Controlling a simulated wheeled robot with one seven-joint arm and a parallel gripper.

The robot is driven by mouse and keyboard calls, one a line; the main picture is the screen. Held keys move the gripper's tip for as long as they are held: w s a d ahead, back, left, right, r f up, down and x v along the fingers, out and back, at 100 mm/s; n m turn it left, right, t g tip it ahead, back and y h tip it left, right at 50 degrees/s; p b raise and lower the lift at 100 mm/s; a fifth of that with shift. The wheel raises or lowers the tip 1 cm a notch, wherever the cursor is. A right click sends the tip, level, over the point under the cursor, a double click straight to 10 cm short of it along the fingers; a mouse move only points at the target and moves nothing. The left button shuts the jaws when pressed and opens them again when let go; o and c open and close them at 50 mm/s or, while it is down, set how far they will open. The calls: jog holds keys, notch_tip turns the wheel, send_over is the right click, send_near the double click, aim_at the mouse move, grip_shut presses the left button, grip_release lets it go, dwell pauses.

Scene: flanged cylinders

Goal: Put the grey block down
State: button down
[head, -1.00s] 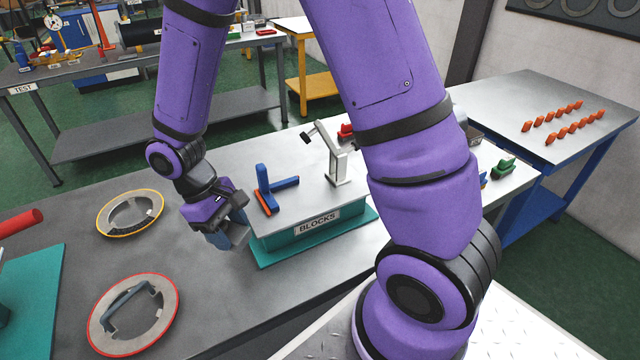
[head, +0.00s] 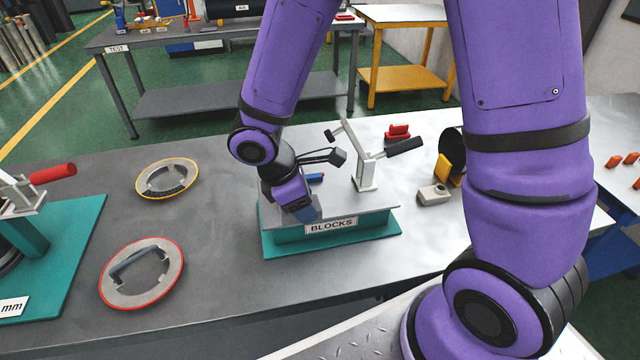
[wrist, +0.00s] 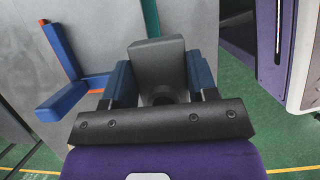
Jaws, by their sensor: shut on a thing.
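My gripper (head: 307,213) is at the left front part of the BLOCKS stand, above its grey top plate (head: 350,209). In the wrist view its two blue fingers are shut on the grey block (wrist: 158,62), one on each side. The block has a flat top face and a rounded hollow at its near end. In the head view the gripper mostly hides the block. I cannot tell whether the block touches the plate. A blue corner stop with orange edges (wrist: 63,50) lies left of the block in the wrist view, apart from it; in the head view a bit of it (head: 316,177) shows.
A toggle clamp (head: 365,172) with a black handle stands on the plate, right of my gripper. The stand's teal base (head: 380,232) rests on the grey bench. Two flanged rings, yellow-edged (head: 167,163) and red-edged (head: 168,284), lie left. Bare bench lies between them and the stand.

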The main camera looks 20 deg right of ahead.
send_over(325, 194)
jog(key=a, duration=0.2)
jog(key=shift+d+f, duration=0.15)
jog(key=shift+f, duration=0.35)
jog(key=shift+w+d+f, duration=0.2)
jog(key=shift+f, duration=1.55)
jog(key=shift+f, duration=0.15)
jog(key=c, duration=0.7)
grip_release()
jog(key=v, duration=1.2)
jog(key=shift+r, duration=0.25)
